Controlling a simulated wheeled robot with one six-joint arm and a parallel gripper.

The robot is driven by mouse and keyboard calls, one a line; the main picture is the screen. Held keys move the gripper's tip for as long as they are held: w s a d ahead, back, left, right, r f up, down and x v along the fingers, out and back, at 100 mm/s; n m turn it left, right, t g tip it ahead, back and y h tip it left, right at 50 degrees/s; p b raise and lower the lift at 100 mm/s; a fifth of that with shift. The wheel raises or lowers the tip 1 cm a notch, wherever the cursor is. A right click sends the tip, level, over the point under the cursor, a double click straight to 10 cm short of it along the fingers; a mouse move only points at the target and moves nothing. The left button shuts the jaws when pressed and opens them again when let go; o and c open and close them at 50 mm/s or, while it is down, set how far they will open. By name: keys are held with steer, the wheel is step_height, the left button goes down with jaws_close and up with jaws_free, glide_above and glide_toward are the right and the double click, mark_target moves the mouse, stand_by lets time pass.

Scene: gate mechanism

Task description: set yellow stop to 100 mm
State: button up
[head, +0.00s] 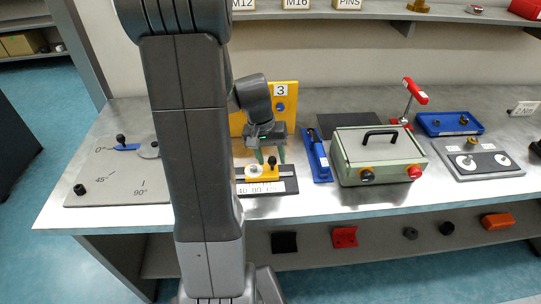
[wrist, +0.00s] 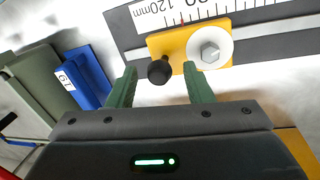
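The yellow stop (head: 262,173) sits on a dark rail with a white millimetre scale (head: 262,187). In the wrist view the stop (wrist: 180,57) carries a black knob (wrist: 159,70) and a white disc with a hex bolt (wrist: 210,51). A thin red mark lies at the stop's scale edge, near the "120mm" label (wrist: 151,11); the exact reading is too small to tell. My gripper (head: 271,157) is open above the stop. In the wrist view its green fingertips (wrist: 159,68) are apart, one on either side of the knob, with visible gaps.
A yellow plate (head: 290,98) marked 3 stands behind the rail. A blue fixture (head: 319,162) is close on the right, then a green box (head: 378,150) with a handle. A grey angle plate (head: 112,182) lies to the left.

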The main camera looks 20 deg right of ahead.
steer(key=shift+r, duration=0.1)
step_height(320, 180, up, 13)
steer(key=w+a, duration=0.1)
steer(key=a, duration=0.1)
steer(key=shift+a+r, duration=0.2)
steer(key=shift+f, duration=0.1)
stand_by(0.3)
glide_above(262, 168)
steer(key=s+d, duration=0.1)
steer(key=d, duration=0.1)
step_height(262, 168, down, 13)
steer(key=shift+s+d+f, duration=0.1)
steer(key=shift+s, duration=0.05)
steer(key=shift+f, duration=0.25)
steer(key=shift+a+r, duration=0.1)
steer(key=shift+a, duration=0.35)
steer(key=shift+a, duration=0.1)
